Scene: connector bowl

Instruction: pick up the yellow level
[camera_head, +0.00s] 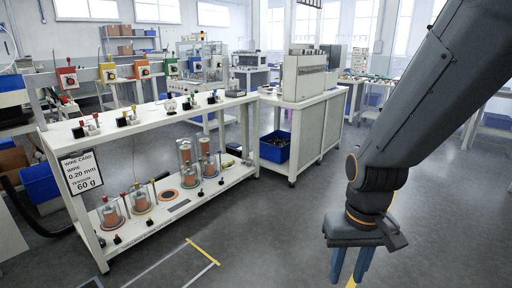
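I cannot make out a yellow level for certain in the head view. My gripper (350,268) hangs at the right, pointing down over the grey floor.
A white two-tier rack (150,125) with spools and small posts stands at the left. A blue bin (275,147) with dark contents sits beside a white cabinet (312,130). Yellow floor tape (203,251) runs near the front. The middle floor is open.

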